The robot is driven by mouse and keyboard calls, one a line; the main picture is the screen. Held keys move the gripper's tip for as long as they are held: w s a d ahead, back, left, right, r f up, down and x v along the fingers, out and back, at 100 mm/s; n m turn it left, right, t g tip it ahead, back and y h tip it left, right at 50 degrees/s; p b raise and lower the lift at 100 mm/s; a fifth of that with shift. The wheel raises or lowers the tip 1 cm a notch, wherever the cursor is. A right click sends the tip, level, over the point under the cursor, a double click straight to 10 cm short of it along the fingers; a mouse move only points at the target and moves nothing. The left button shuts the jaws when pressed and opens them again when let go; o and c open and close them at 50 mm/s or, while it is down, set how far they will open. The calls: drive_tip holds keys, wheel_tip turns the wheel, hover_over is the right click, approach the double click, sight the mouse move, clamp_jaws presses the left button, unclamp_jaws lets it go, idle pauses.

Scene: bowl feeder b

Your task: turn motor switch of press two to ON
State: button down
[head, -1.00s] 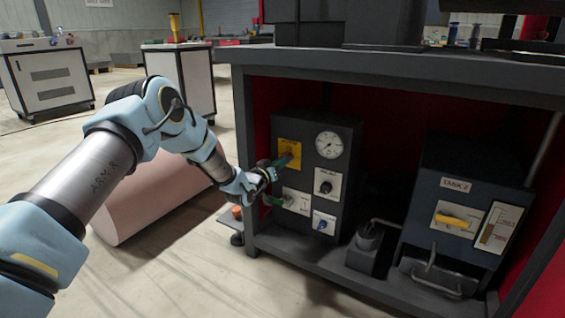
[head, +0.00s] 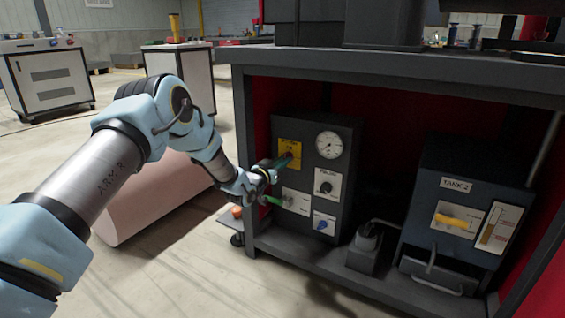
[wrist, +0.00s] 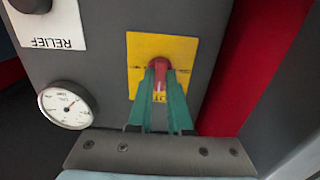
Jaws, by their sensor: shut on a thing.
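The motor switch is a red handle (wrist: 159,65) on a yellow plate (wrist: 185,46), at the upper left of a dark control panel (head: 310,213) under the bench. The yellow plate (head: 290,149) also shows in the head view. My gripper (wrist: 160,76) has its two green fingers on either side of the red handle and is shut on it. In the head view my gripper (head: 284,161) reaches the panel from the left. The fingers cover part of the handle and the plate's lettering, so I cannot read which setting it points to.
A round gauge (head: 329,145) sits right of the switch. Below are a black knob (head: 326,187), a white plate (head: 296,201) and a blue knob (head: 323,224). A box labelled TANK 2 (head: 458,185) stands to the right. The bench top (head: 400,73) overhangs the panel.

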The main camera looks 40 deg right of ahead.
drive_tip(key=c, duration=0.8)
unclamp_jaws()
drive_tip(key=shift+c, duration=0.2)
drive_tip(key=shift+a, duration=0.1)
drive_tip(key=p+v, duration=0.3)
drive_tip(key=v, duration=0.7)
drive_tip(key=shift+a, duration=0.35)
